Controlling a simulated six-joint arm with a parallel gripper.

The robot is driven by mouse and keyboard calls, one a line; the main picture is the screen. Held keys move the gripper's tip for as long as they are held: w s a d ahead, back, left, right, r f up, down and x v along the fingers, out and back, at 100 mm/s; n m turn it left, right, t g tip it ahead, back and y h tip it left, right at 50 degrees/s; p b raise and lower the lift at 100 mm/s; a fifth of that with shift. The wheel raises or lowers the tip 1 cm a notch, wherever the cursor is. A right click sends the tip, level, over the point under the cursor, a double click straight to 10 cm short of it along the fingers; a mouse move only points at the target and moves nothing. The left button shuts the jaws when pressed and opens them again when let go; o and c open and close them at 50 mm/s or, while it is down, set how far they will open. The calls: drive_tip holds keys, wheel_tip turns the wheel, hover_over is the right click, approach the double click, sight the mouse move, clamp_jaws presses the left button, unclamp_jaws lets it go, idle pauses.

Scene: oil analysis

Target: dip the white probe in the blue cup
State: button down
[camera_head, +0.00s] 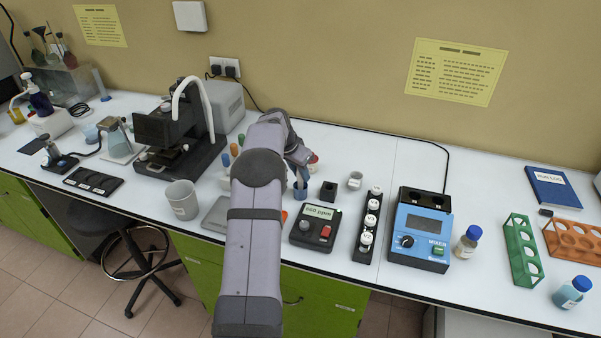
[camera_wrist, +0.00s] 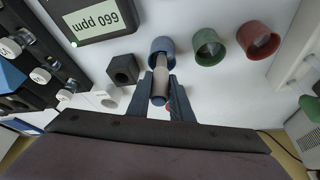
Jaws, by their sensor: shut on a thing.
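My gripper (camera_wrist: 160,92) is shut on the white probe (camera_wrist: 161,74), which shows pale and greyish between the two dark fingers in the wrist view. The probe points at the mouth of the blue cup (camera_wrist: 162,45), and its far end overlaps the cup's near rim. The tip is hidden, so I cannot tell how deep it sits. In the head view the blue cup (camera_head: 300,194) stands below my gripper (camera_head: 300,176), left of a small black block. The probe is hard to make out there.
A green cup (camera_wrist: 209,47) and a red cup (camera_wrist: 259,40) stand close beside the blue cup. The black holder block (camera_wrist: 122,69) is on its other side. The ppm meter (camera_head: 315,226), the vial rack (camera_head: 369,225) and the mixer (camera_head: 421,228) stand to the right.

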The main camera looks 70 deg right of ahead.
drive_tip(key=shift+r+p, duration=2.6)
drive_tip(key=shift+r, duration=1.3)
